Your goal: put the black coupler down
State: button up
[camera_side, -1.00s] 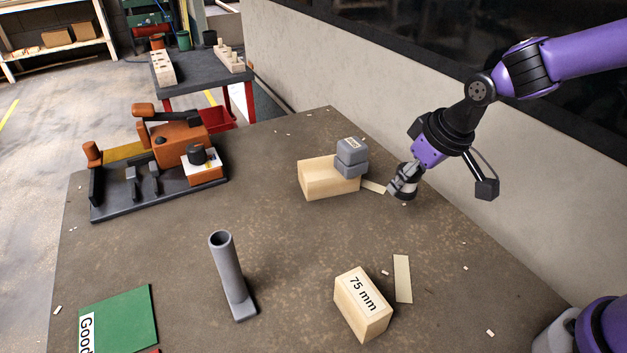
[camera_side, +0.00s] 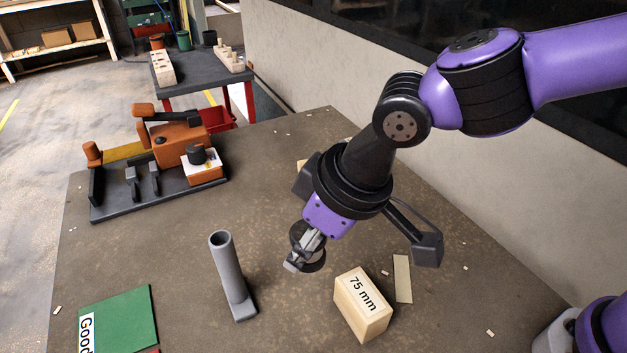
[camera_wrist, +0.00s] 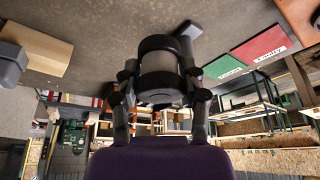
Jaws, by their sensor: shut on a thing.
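The black coupler (camera_side: 313,256) is a short black cylinder with a lighter grey band. My gripper (camera_side: 301,262) is shut on it and holds it tilted, above the table between the grey tube and the 75 mm block. In the wrist view the coupler (camera_wrist: 160,72) sits between the two fingers of my gripper (camera_wrist: 160,90), its black rim towards the tabletop. The fingers hide part of it in the side view. How high it is above the table I cannot tell exactly.
A grey upright tube (camera_side: 228,270) on a foot stands left of my gripper. A wooden block marked 75 mm (camera_side: 364,304) lies to the right. A green mat (camera_side: 125,318) is at front left, an orange-and-black fixture (camera_side: 180,140) at back left. The table between is mostly clear.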

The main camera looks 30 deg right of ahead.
jog(key=w+d+f, duration=0.1)
jog(key=w+f, duration=0.1)
jog(key=w, duration=0.1)
jog(key=w+d+f, duration=0.2)
jog(key=w, duration=0.1)
jog(key=w+d+f, duration=0.2)
jog(key=shift+w, duration=0.4)
jog(key=shift+f, duration=2.05)
jog(key=shift+f, duration=0.15)
jog(key=o, duration=0.9)
jog(key=shift+o, duration=0.2)
jog(key=v, duration=1.2)
jog(key=s+d+r+m+t+h, duration=0.1)
jog(key=s+d+r+m, duration=0.1)
jog(key=s+d, duration=0.4)
jog(key=s+d+r+m+h, duration=0.1)
jog(key=s+d+r+m, duration=0.2)
jog(key=d, duration=0.9)
jog(key=s+m, duration=0.2)
jog(key=s, duration=0.1)
jog(key=shift+d+t+h, duration=0.15)
jog(key=shift+t+h, duration=0.15)
jog(key=shift+t, duration=0.1)
